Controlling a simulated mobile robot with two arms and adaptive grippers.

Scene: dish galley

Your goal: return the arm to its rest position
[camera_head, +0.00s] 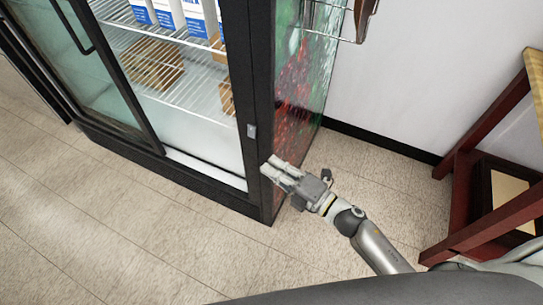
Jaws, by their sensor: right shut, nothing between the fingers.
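My right gripper (279,174) is at the end of my right arm, which comes in from the lower right. Its fingers are together with nothing between them. The fingertips are in front of the lower part of the black right-hand frame post (254,120) of a glass-door cooler; I cannot tell whether they touch it. My left gripper is not in view.
The cooler's sliding glass door (95,85) stands to the left, and the right side is open, showing wire shelves (150,50) with cartons (190,15) and brown items. A dark red wooden table frame (490,105) is at the right. Tiled floor (150,230) is clear in front.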

